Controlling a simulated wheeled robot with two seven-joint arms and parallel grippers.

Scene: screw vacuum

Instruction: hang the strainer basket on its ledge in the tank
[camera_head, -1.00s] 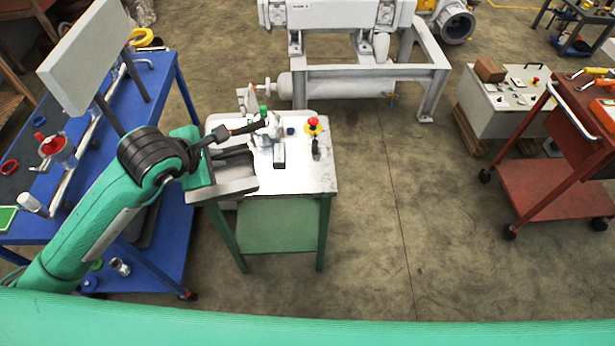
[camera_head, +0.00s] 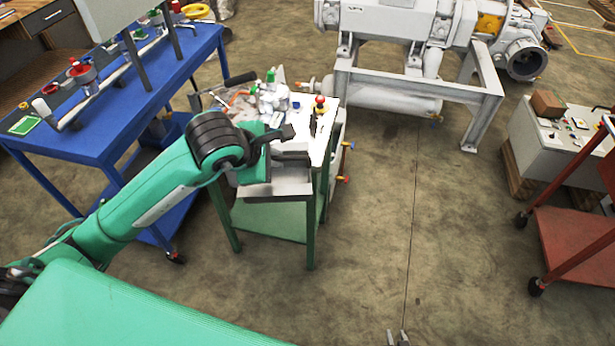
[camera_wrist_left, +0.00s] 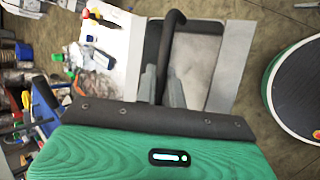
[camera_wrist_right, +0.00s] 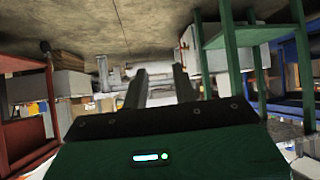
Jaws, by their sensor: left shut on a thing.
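My left gripper (camera_head: 274,141) is shut on a dark bar-like handle (camera_wrist_left: 175,35), which shows between its fingers in the left wrist view. Below the handle is a light grey, open-topped box (camera_head: 275,187) with a dark inside, apparently the strainer basket; its pale rim (camera_wrist_left: 233,62) shows in the left wrist view. It is at the front end of the small green cart; I cannot tell if it touches the cart. My right gripper (camera_head: 397,338) is at the bottom edge of the head view, its fingers apart and empty in the right wrist view (camera_wrist_right: 160,83). I cannot identify the tank with its ledge.
The green cart (camera_head: 270,222) carries small bottles and a red-yellow knob (camera_head: 320,103). A blue workbench (camera_head: 90,110) stands left. The grey pump machine on its frame (camera_head: 420,90) stands behind. A control box (camera_head: 560,145) and red trolley (camera_head: 570,230) stand right. The middle floor is clear.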

